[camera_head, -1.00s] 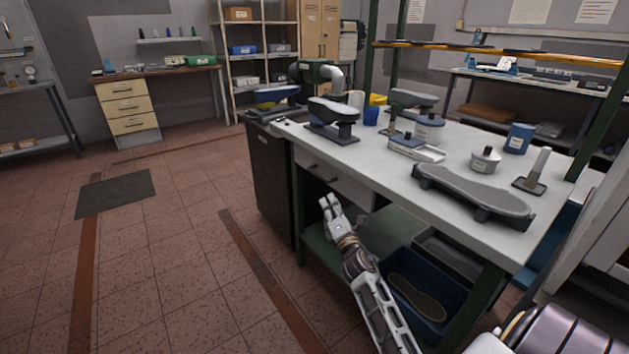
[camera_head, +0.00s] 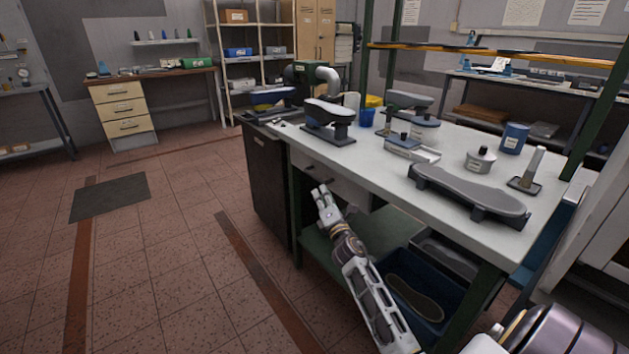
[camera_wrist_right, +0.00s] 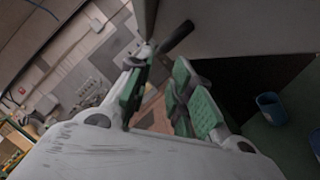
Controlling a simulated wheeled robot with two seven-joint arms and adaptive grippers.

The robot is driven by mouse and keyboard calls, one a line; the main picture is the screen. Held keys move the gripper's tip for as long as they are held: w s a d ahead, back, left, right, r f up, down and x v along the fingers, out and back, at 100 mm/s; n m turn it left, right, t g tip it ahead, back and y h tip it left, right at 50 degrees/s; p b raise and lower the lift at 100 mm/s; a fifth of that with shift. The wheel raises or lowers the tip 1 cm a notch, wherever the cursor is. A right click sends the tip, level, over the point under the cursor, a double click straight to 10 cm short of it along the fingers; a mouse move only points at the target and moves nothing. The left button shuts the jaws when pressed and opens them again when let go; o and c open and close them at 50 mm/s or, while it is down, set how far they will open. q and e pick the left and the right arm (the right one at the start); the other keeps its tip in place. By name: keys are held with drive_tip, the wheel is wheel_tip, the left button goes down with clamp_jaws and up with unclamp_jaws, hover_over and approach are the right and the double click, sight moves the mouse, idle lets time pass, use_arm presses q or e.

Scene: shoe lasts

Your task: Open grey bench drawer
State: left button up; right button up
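The grey bench drawer (camera_head: 345,187) is shut under the left part of the white bench top. Its dark bar handle (camera_head: 317,172) is on the drawer front. My right gripper (camera_head: 325,194) is just below and in front of the handle, with nothing in it. In the right wrist view, my right gripper (camera_wrist_right: 160,88) has its green-padded fingers apart. The dark handle (camera_wrist_right: 177,37) lies beyond the fingertips there, not between the pads, and the grey drawer front (camera_wrist_right: 230,24) fills the top right. My left gripper is not in view.
A dark cabinet (camera_head: 267,178) stands left of the drawer. A blue bin (camera_head: 447,314) holding a sole sits on the lower shelf, right of my arm.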

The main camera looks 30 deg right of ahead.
sight(314, 176)
drive_tip(key=b+x, duration=0.1)
drive_tip(key=x, duration=0.8)
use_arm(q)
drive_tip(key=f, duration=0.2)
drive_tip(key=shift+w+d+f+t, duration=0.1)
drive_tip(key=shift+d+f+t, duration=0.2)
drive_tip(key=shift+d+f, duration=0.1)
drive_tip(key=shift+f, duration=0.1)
use_arm(e)
clamp_jaws()
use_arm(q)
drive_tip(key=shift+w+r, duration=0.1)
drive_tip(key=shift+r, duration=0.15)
